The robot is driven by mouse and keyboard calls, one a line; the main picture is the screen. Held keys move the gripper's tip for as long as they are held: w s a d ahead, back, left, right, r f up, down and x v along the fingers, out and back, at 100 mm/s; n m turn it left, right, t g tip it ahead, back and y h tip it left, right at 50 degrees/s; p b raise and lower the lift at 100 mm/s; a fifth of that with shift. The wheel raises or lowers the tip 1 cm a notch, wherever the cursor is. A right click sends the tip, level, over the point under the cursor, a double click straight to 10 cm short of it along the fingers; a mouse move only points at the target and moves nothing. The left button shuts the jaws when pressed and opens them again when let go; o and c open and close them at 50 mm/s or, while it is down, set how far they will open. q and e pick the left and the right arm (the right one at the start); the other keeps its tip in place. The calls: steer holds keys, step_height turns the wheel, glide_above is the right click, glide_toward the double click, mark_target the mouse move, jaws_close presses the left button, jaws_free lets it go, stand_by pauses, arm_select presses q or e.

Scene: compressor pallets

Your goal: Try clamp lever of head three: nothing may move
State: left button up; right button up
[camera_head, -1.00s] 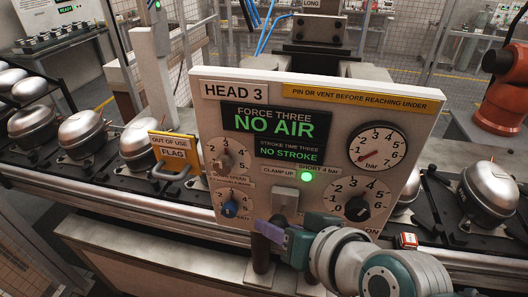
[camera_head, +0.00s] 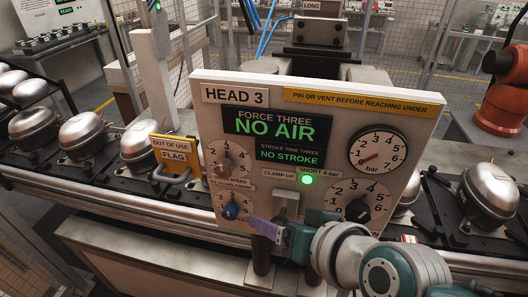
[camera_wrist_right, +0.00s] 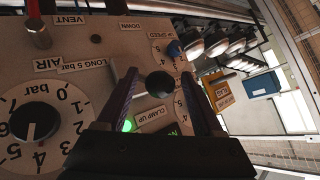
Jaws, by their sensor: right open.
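The head three panel (camera_head: 235,105) reads "NO AIR" and "NO STROKE". Below its "CLAMP UP" label (camera_head: 278,173) is the grey clamp lever (camera_head: 287,204), with a green lamp (camera_head: 307,179) lit beside the label. My right gripper (camera_head: 272,230) is at the lever's lower end and hides part of it. In the right wrist view the open fingers (camera_wrist_right: 164,100) stand either side of a black ball knob (camera_wrist_right: 159,85), with visible gaps. How deep the knob lies between them I cannot tell. My left gripper is out of view.
A pressure gauge (camera_head: 378,150) and a black dial (camera_head: 356,205) are right of the lever. A yellow out-of-use flag (camera_head: 175,155) stands left of the panel. Silver compressors (camera_head: 84,135) line the conveyor behind. An orange robot arm (camera_head: 505,95) stands at far right.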

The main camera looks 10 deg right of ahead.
steer(key=shift+s, duration=0.1)
steer(key=shift+s+d+r, duration=0.15)
steer(key=p+v, duration=0.1)
steer(key=v, duration=0.8)
steer(key=shift+r+p, duration=0.15)
steer(key=shift+p, duration=0.2)
steer(key=s+d+r+n+g+h+p, duration=0.1)
steer(key=s+d+r+g+h+p, duration=0.1)
steer(key=s+r, duration=0.5)
steer(key=s+d+r+n+g+h+p, duration=0.1)
steer(key=s+d+r+g+h+p, duration=0.1)
steer(key=s+d+r+g+p, duration=0.2)
steer(key=s+d+r+p, duration=0.3)
steer(key=s+r+p, duration=0.1)
steer(key=p, duration=0.1)
steer(key=shift+d+r+n+h, duration=0.2)
steer(key=shift+r+n+h, duration=0.2)
